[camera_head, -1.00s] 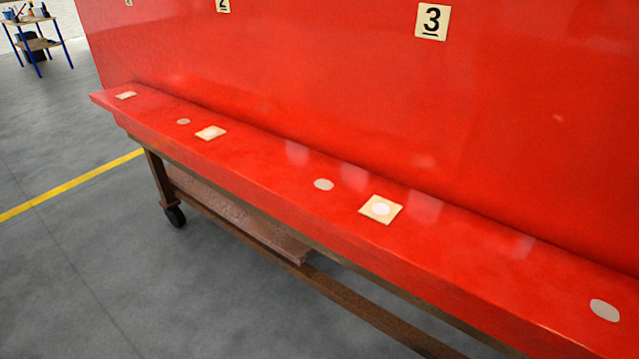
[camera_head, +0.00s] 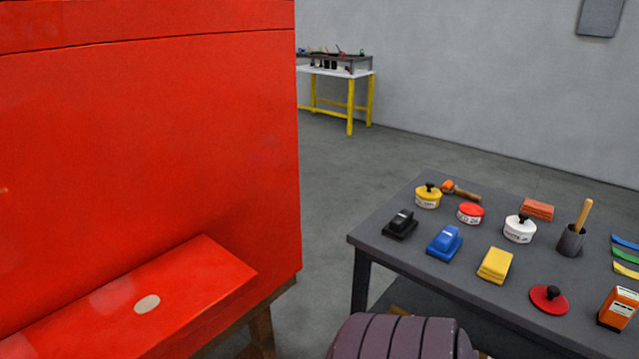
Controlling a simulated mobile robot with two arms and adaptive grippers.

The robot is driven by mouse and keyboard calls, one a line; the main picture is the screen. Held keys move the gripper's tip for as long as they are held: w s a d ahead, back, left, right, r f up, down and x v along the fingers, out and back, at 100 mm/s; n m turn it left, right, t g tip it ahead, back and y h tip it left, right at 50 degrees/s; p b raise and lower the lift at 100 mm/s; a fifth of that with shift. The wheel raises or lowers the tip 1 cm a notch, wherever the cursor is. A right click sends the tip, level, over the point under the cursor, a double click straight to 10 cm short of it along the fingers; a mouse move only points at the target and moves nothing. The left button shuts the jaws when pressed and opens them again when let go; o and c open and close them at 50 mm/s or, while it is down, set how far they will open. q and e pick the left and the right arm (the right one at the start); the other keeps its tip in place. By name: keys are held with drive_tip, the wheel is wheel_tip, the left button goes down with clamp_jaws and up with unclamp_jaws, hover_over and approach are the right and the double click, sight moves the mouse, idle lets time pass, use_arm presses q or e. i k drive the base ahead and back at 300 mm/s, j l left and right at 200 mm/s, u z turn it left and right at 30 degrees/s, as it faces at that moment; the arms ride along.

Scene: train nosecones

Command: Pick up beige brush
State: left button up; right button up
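A tan-beige handle (camera_head: 584,214) sticks up, slightly tilted, out of a dark cup (camera_head: 571,240) on the dark grey table (camera_head: 385,239) at the right. Its lower end is hidden in the cup, so I cannot tell whether it is a brush. A tool with an orange end and a brown handle (camera_head: 464,193) lies near the table's back edge. Neither of my grippers is in view.
The table also holds yellow, red and white round containers, black, blue and yellow blocks, an orange box (camera_head: 618,309) and coloured strips. A large red nosecone (camera_head: 150,150) stands at the left. Grey floor (camera_head: 325,210) is free between them.

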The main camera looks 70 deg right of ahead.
sight(585, 210)
drive_tip(key=z, duration=4.55)
